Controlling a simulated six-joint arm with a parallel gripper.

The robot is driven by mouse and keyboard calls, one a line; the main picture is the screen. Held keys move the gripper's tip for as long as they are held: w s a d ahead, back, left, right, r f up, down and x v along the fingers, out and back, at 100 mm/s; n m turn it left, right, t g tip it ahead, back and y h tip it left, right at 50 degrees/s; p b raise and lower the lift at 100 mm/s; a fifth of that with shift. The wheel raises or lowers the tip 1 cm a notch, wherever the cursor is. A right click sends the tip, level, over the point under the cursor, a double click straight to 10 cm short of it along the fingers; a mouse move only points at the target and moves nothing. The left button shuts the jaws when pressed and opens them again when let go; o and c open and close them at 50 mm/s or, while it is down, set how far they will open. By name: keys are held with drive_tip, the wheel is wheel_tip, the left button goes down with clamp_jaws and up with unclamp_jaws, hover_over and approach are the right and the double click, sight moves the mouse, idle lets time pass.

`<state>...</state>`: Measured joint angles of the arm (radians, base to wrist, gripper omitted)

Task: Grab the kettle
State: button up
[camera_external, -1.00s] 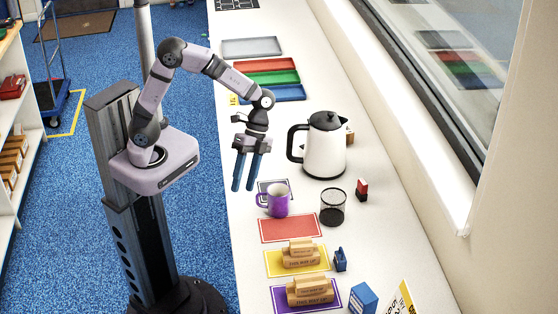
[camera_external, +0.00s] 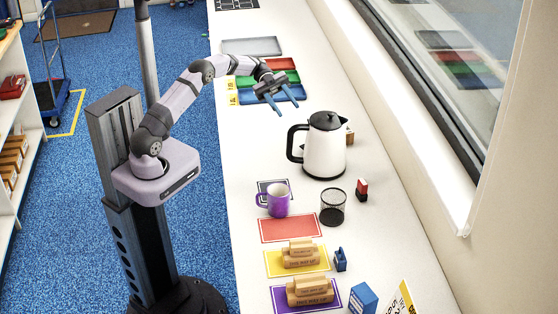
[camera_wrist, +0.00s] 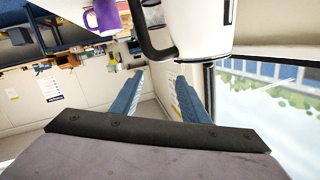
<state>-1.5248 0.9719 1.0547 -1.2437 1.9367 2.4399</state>
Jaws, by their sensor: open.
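The kettle (camera_external: 324,150) is white with a black lid, base and handle (camera_external: 295,145). It stands upright on the counter, its handle facing left. My gripper (camera_external: 288,107) is open and empty, in the air up and left of the kettle in the external view, in front of the blue tray. Its blue fingers point down and to the right, apart from the kettle. In the wrist view the kettle's white body (camera_wrist: 200,30) and black handle curve show at the top, beyond the open fingers (camera_wrist: 160,93). The rest of the kettle is cut off there.
A purple mug (camera_external: 278,200) and a black mesh cup (camera_external: 333,207) stand in front of the kettle, with a small red-and-black item (camera_external: 361,189) to the right. A brown item is partly hidden behind the kettle. Coloured trays (camera_external: 272,77) lie farther back. The window wall bounds the right.

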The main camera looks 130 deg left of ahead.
sight(292, 136)
drive_tip(key=shift+w+d+f+n+h+b, duration=0.35)
drive_tip(key=shift+w+d+f+n, duration=0.2)
drive_tip(key=shift+w+d+f, duration=0.65)
drive_tip(key=shift+w+d+f+n+h+b, duration=0.25)
drive_tip(key=shift+w+d+f+n, duration=0.45)
drive_tip(key=shift+w+d, duration=0.85)
drive_tip(key=shift+w+d+f+n+h+b, duration=0.25)
drive_tip(key=shift+w+d+f+n+h, duration=0.2)
drive_tip(key=shift+w+d+f, duration=0.9)
drive_tip(key=shift+w+r, duration=0.1)
drive_tip(key=shift+w, duration=0.8)
clamp_jaws()
drive_tip(key=shift+r, duration=0.15)
